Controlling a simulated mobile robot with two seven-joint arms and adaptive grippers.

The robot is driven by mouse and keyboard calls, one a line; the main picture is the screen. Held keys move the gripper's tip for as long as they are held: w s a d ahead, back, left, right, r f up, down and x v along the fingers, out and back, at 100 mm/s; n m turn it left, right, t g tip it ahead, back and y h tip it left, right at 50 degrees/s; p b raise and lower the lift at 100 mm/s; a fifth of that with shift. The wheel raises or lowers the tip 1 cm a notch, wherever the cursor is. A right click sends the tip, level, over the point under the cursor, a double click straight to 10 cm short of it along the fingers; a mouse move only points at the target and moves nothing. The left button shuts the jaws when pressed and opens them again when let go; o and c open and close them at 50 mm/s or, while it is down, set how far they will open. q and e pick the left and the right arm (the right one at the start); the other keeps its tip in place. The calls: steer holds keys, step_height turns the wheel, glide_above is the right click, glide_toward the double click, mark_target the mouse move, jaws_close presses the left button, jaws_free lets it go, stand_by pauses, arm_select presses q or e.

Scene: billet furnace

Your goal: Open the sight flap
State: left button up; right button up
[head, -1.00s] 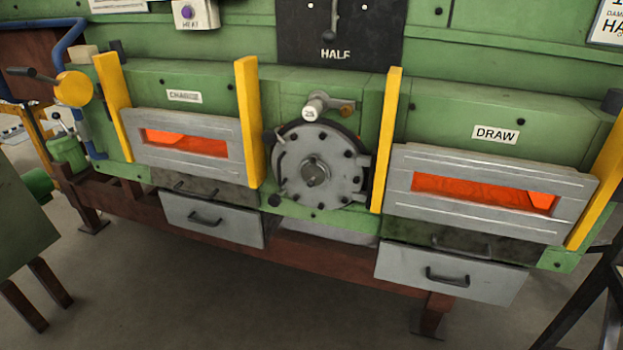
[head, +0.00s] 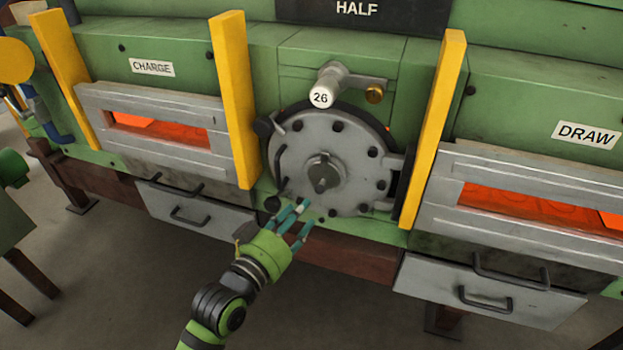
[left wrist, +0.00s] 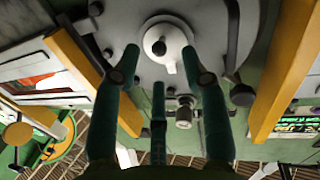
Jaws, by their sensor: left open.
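A round grey bolted door (head: 350,160) sits between two yellow posts. At its centre is a small grey pivoted cover (head: 322,174) that looks like the sight flap. It hangs with its narrow end down, over the hub. My left gripper (head: 297,215) is at the door's lower edge, below and left of the cover. Its three teal fingers are spread open and hold nothing. In the left wrist view the pale round centre piece (left wrist: 168,42) shows beyond the open fingers (left wrist: 160,75). Contact with the door cannot be told. My right gripper is not in view.
A white cylinder marked 26 (head: 321,97) with a brass knob juts out above the door. Yellow posts (head: 235,100) (head: 434,130) flank it closely. The glowing charge slot (head: 160,130) is left, the draw slot (head: 540,205) right. Drawers with handles (head: 490,300) hang below. Open floor lies in front.

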mark_target(317, 192)
arm_select(q)
steer(key=w+d, duration=0.1)
steer(key=w+d+r, duration=0.1)
steer(key=w, duration=0.1)
steer(key=w+d+p, duration=0.1)
steer(key=shift+w+r, duration=0.2)
steer(key=shift+w, duration=0.1)
steer(key=shift+w+d, duration=0.3)
steer(key=shift+w, duration=0.1)
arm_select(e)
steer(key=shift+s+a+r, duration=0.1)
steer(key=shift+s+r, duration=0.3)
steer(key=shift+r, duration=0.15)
arm_select(q)
jaws_close()
